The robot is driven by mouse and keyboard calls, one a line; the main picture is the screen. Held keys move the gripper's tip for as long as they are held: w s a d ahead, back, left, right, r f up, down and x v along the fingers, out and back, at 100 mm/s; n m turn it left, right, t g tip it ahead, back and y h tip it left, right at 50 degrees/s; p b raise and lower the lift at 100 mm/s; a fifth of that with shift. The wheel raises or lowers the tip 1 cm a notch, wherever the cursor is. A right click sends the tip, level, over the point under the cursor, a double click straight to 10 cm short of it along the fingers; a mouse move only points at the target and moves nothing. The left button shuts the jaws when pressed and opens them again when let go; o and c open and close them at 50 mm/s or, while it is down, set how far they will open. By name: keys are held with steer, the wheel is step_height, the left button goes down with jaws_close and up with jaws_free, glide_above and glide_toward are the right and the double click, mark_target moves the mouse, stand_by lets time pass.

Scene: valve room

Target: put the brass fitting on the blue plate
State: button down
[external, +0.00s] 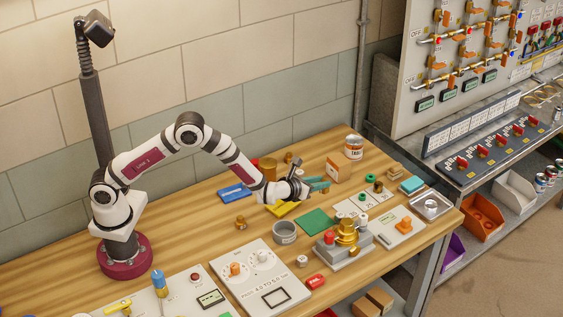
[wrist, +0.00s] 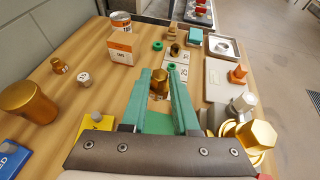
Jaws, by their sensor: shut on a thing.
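My gripper (external: 318,185) has green fingers and hangs over the middle of the table. In the wrist view, the brass fitting (wrist: 159,83) is between the fingertips, and the gripper is shut on it. In the external view the fingers hide the fitting. The blue plate (external: 234,191) lies flat on the table, left of my gripper and near the wall side. Its edge also shows at the lower left of the wrist view (wrist: 12,157). No fitting is visible on it.
A yellow plate (external: 283,209) and a green plate (external: 315,222) lie near my gripper. A brass cup (external: 268,168) stands between the blue plate and the back. A cardboard box (external: 338,170), grey ring (external: 285,232) and brass valve (external: 347,233) stand around. Small brass pieces (external: 240,222) sit nearby.

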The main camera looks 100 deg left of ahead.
steer(key=s+d+n+g+y, duration=0.1)
steer(key=s+d+n+g, duration=0.15)
steer(key=s, duration=0.55)
steer(key=s+d+r+n+g, duration=0.1)
steer(key=s+n+g, duration=0.25)
steer(key=s, duration=0.35)
steer(key=s+d+n+g+y, duration=0.1)
steer(key=s+d+n+g, duration=0.2)
steer(key=s, duration=0.5)
steer(key=shift+g, duration=0.4)
steer(key=s+a+f, duration=0.1)
steer(key=a+f, duration=0.1)
steer(key=a, duration=0.1)
steer(key=s+a+f, duration=0.2)
steer(key=a, duration=0.2)
steer(key=s+a+f, duration=0.2)
steer(key=a, duration=0.2)
steer(key=shift+f, duration=0.15)
glide_above(234, 196)
step_height(234, 196, down, 4)
steer(key=shift+s+f, duration=0.1)
steer(key=shift+f, duration=0.15)
steer(key=c, duration=0.7)
jaws_free()
